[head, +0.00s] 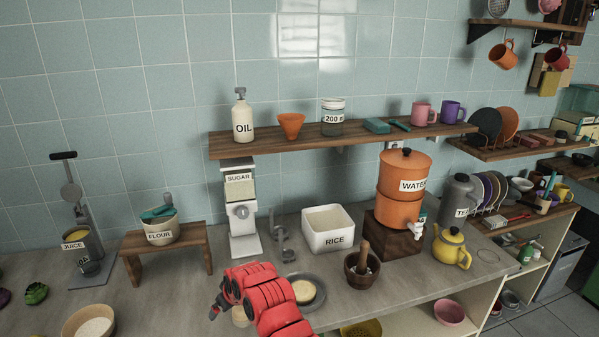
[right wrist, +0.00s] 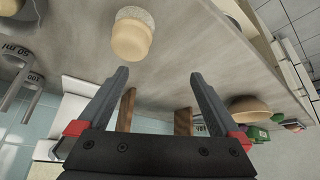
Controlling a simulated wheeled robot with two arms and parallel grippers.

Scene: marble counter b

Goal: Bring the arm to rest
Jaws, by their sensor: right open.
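My right arm, red, comes in from the bottom of the head view and reaches over the counter (head: 185,290). Its dark gripper (head: 216,306) is at the left end of the arm, low over the counter between the wooden bowl and the plate. In the right wrist view the gripper (right wrist: 157,80) is open, its two fingers wide apart with nothing between them. A small tan object with a pale speckled top (right wrist: 131,34) is beyond the fingertips, apart from them. A cream piece partly hidden by the arm also shows in the head view (head: 240,316). My left gripper is not in view.
A grey plate with a round yellowish item (head: 304,291) is right of the arm. A mortar (head: 361,268), rice bin (head: 328,240) and sugar dispenser (head: 240,215) stand nearby. A wooden bowl (head: 75,318) and flour stand (head: 130,245) are left. Bare counter lies left of the gripper.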

